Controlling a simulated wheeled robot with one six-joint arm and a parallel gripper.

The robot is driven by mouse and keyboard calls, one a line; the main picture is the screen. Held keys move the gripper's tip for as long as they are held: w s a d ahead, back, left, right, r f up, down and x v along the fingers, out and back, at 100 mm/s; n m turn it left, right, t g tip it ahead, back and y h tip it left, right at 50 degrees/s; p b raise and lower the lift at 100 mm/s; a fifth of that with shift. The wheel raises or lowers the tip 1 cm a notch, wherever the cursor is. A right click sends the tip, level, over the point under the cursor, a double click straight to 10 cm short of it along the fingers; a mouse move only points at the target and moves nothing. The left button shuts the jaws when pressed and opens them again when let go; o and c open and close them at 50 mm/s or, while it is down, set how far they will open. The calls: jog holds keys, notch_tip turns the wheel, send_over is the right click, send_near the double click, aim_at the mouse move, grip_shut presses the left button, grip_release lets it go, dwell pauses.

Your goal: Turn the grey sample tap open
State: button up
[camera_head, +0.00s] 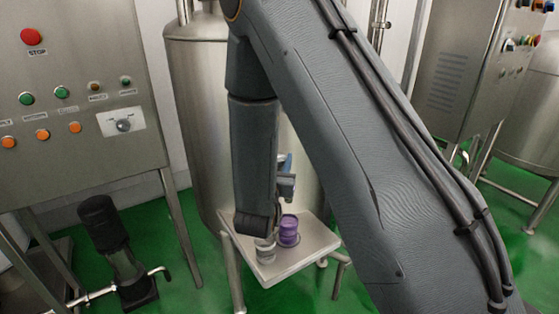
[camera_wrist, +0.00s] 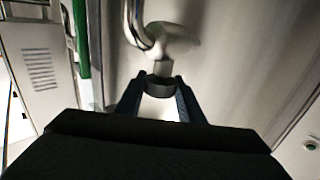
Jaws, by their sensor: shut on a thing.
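The grey sample tap (camera_wrist: 160,83) shows in the wrist view at the upper middle, on a pale fitting that comes off the steel tank wall. My gripper (camera_wrist: 159,91) has its two dark fingers on either side of the tap and is shut on it. In the head view my gripper (camera_head: 286,184) is partly hidden by my arm, in front of the steel tank (camera_head: 196,110). I cannot make out the tap there, nor how far it is turned.
Below my gripper a small steel shelf (camera_head: 313,249) holds a purple jar (camera_head: 288,231) and a grey jar (camera_head: 265,251). A control panel (camera_head: 75,165) stands at the left, with a pump (camera_head: 122,250) on the green floor. A shiny curved pipe (camera_wrist: 137,22) runs close to the tap.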

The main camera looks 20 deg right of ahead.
jog(key=n+t+y+b, duration=0.1)
jog(key=n+y, duration=0.1)
jog(key=y, duration=0.1)
jog(key=n+y+b, duration=0.2)
jog(key=y, duration=0.2)
jog(key=shift+d+n+t, duration=0.2)
jog(key=shift+n+t, duration=0.2)
jog(key=n+y+b, duration=0.1)
jog(key=n+y, duration=0.1)
jog(key=y, duration=0.1)
jog(key=n+g+y+b, duration=0.1)
jog(key=n+y, duration=0.1)
jog(key=y, duration=0.1)
jog(key=shift+y, duration=0.3)
jog(key=n+g+y, duration=0.3)
jog(key=n+y, duration=0.1)
jog(key=y, duration=0.2)
jog(key=shift+n, duration=0.3)
jog(key=shift+a+r+n+g+y+b, duration=0.1)
jog(key=shift+n+g+y+b, duration=0.05)
jog(key=shift+n+g+y, duration=1.15)
jog(key=shift+a+n+g+y+b, duration=0.15)
jog(key=shift+n+g+y, duration=0.7)
jog(key=shift+g, duration=0.75)
jog(key=o, duration=1.1)
jog(key=shift+c, duration=0.2)
